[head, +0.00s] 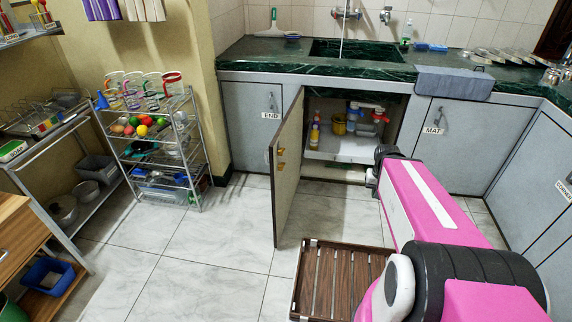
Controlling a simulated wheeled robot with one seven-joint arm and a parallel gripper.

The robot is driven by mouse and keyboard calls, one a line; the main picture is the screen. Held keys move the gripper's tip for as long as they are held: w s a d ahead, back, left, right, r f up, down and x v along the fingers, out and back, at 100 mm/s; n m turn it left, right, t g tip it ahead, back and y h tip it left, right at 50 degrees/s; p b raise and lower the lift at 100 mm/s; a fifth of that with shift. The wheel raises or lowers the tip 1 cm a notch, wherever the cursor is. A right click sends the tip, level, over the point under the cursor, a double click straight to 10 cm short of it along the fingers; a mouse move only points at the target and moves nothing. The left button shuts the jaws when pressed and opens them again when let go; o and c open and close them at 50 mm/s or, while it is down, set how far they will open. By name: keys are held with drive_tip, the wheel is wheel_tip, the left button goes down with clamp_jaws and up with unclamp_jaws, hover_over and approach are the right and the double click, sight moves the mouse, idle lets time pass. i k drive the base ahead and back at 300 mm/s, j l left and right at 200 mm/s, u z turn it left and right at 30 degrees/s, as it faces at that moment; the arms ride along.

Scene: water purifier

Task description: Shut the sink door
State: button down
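The sink door (287,170) stands wide open under the sink, swung out toward me from its left edge. The open sink cabinet (335,148) holds bottles, a yellow cup and a red and blue item. My pink arm reaches forward to the right of the door, in front of the cabinet's right side. My gripper (379,168) is at the arm's dark far end, apart from the door. Its fingers are mostly hidden behind the arm, so their opening does not show.
A brown slatted mat (338,284) lies on the floor just in front of the door. A wire rack (160,150) with jars and fruit stands to the left. The tiled floor (205,250) between them is clear. Closed grey cabinet doors flank the opening.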

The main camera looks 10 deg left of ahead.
sight(284, 184)
drive_tip(key=k+j, duration=0.1)
drive_tip(key=j, duration=0.35)
drive_tip(key=j+z, duration=0.15)
drive_tip(key=j, duration=0.3)
drive_tip(key=k+j, duration=0.15)
drive_tip(key=j, duration=0.3)
drive_tip(key=k+j+z, duration=0.15)
drive_tip(key=j, duration=0.3)
drive_tip(key=k+j, duration=0.1)
drive_tip(key=j, duration=0.35)
drive_tip(key=k+j+z, duration=0.1)
drive_tip(key=j, duration=0.3)
drive_tip(key=k+j+z, duration=0.1)
drive_tip(key=j, duration=0.3)
drive_tip(key=i+j, duration=0.1)
drive_tip(key=z, duration=0.05)
